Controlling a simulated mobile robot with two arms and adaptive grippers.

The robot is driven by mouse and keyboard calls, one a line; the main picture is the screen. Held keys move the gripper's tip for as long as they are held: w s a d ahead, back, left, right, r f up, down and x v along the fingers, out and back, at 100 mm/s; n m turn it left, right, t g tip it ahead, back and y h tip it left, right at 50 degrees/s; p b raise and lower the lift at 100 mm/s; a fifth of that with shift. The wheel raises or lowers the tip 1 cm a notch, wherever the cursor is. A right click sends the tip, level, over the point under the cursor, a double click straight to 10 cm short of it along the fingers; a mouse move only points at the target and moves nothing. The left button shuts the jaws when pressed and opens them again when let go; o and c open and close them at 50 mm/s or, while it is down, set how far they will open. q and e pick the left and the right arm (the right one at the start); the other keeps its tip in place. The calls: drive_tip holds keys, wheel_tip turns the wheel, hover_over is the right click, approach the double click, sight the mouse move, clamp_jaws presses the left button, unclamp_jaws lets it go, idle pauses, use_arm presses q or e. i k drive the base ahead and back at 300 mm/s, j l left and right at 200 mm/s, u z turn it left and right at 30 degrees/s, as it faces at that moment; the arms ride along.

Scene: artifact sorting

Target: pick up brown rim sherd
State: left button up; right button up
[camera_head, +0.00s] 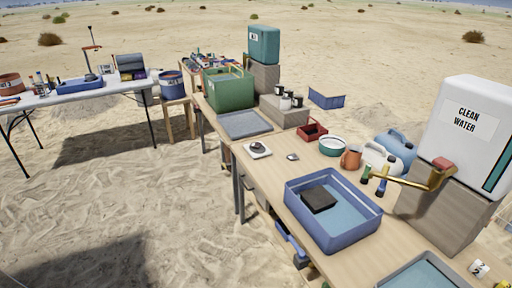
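No piece can be told for certain as the brown rim sherd at this size. A small dark brownish piece (257,146) lies on a white square plate (267,154) on the wooden table. A small grey piece (292,157) lies on the bare tabletop to its right. Another small dark piece (90,77) lies in a blue tray (70,87) on the far left table. A dark block (318,198) sits in a blue water basin (334,243) at the near part of the wooden table. Neither of my grippers is in view.
The wooden table (268,178) also holds a green crate (228,93), a teal bowl (332,146), an orange mug (351,158), jugs and a white "CLEAN WATER" tank (465,125). A white table (120,88) stands at far left. Open sand lies between the tables.

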sight(255, 145)
drive_tip(key=z, duration=0.2)
drive_tip(key=i+j+z, duration=0.25)
drive_tip(key=z, duration=0.2)
drive_tip(key=i+j+z, duration=0.3)
drive_tip(key=z, duration=0.15)
